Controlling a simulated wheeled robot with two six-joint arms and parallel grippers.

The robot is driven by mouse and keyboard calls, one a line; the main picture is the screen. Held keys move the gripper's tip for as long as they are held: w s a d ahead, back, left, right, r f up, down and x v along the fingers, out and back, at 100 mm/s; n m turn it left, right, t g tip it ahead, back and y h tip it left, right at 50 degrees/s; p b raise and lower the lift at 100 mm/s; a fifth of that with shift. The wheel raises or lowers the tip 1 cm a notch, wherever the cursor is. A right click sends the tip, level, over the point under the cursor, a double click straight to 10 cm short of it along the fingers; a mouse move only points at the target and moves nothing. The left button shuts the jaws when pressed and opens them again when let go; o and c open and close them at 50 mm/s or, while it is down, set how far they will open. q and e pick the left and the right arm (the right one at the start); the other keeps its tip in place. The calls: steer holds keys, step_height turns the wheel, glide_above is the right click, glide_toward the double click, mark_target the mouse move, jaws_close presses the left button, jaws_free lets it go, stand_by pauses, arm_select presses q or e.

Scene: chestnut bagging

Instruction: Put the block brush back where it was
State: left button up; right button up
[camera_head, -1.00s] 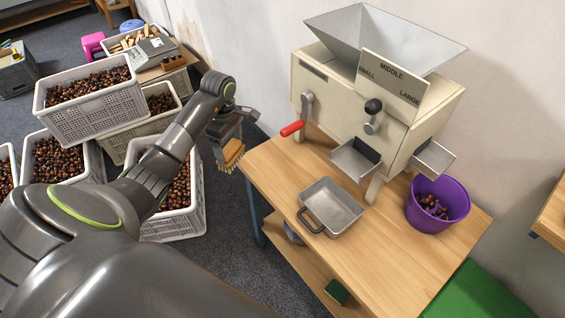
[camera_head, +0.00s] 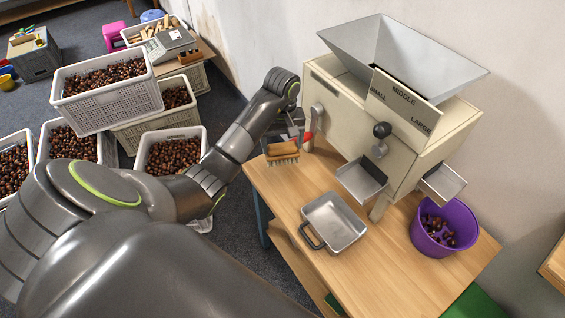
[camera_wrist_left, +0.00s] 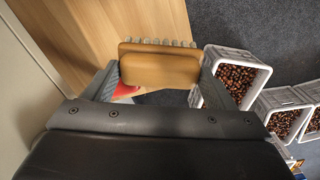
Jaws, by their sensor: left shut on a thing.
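The block brush (camera_head: 283,150) has a tan wooden block and pale bristles. My left gripper (camera_head: 284,139) is shut on it and holds it at the left back corner of the wooden table (camera_head: 330,275), bristles facing down. Whether the bristles touch the tabletop I cannot tell. In the left wrist view the brush block (camera_wrist_left: 159,65) sits between the two fingers (camera_wrist_left: 160,78), with its bristles along the far edge. My right gripper is in neither view.
The sorting machine (camera_head: 400,140) stands just right of the brush, its red-handled crank (camera_head: 310,130) very close to my gripper. A metal pan (camera_head: 335,222) and a purple bucket (camera_head: 443,228) with chestnuts are on the table. White chestnut crates (camera_head: 105,92) stand left.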

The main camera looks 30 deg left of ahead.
arm_select(q)
step_height(320, 180, down, 15)
steer(key=b, duration=1)
steer(key=shift+f, duration=0.1)
steer(key=shift+f, duration=0.1)
steer(key=o, duration=0.5)
steer(key=shift+f, duration=0.1)
steer(key=o, duration=0.4)
steer(key=shift+o, duration=0.2)
